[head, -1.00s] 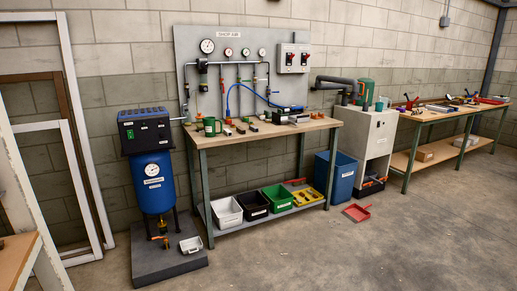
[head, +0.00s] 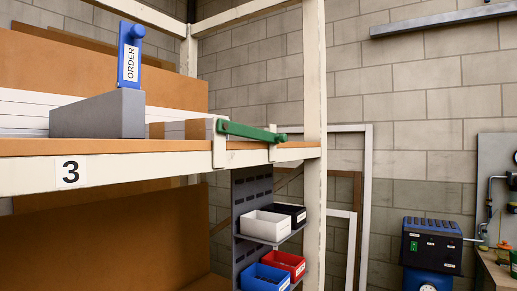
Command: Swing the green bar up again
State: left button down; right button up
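The green bar (head: 245,131) lies across the front of a shelf marked 3, at the shelf's right end. It runs nearly level, sloping slightly down to the right. Its left end meets a pale bracket (head: 219,145) on the shelf edge, and its right end, with a small green knob, is at a second pale bracket (head: 272,146) near the upright post. Neither of my grippers shows in the head view.
A grey block (head: 100,116) and a blue ORDER sign (head: 131,55) stand on the shelf (head: 150,168). A white post (head: 315,120) rises right of the bar. A blue compressor (head: 431,246) stands at the right.

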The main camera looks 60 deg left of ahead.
aim_at(225, 127)
jog(key=u, duration=0.35)
jog(key=k, duration=0.4)
jog(key=u, duration=0.25)
jog(key=i, duration=1.1)
jog(key=u, duration=0.3)
